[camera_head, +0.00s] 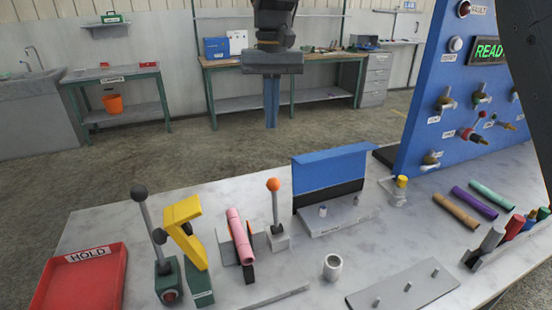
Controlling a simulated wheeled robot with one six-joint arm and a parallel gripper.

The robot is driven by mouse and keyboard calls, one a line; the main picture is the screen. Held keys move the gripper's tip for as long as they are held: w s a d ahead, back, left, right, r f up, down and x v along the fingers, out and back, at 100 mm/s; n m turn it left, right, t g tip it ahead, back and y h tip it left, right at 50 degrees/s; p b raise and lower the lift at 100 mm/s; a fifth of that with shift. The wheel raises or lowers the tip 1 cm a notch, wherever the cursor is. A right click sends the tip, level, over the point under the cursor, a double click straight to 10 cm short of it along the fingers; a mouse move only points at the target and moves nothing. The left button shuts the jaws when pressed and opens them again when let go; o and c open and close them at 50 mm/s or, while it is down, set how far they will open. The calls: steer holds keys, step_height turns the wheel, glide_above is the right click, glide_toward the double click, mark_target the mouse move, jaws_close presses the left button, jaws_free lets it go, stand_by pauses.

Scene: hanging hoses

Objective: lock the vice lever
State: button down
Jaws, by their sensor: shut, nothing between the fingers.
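The lever with an orange ball knob (274,185) stands upright on a light block at the middle of the bench. Just left of it, a small vice (227,250) has a pink hose (240,236) leaning between its jaws. I cannot tell how tightly the jaws grip the hose. My gripper (271,124) hangs above and behind the lever, pointing down. Its blue fingers are together with nothing between them. It touches nothing, and a gap shows between the fingertips and the knob.
Left of the vice stand a yellow-armed green device (187,225) with a black-knobbed lever (143,215) and a red HOLD tray (85,285). A blue-black upright plate (330,175) stands right of the lever. Loose hoses (475,203) and a blue valve panel (425,135) are at right.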

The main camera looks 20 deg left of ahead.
steer(key=shift+s+a, duration=0.15)
steer(key=s+d+f+p, duration=0.2)
steer(key=s+f+p, duration=0.2)
steer(key=f, duration=0.6)
steer(key=shift+f+p, duration=0.35)
steer(key=shift+s, duration=0.1)
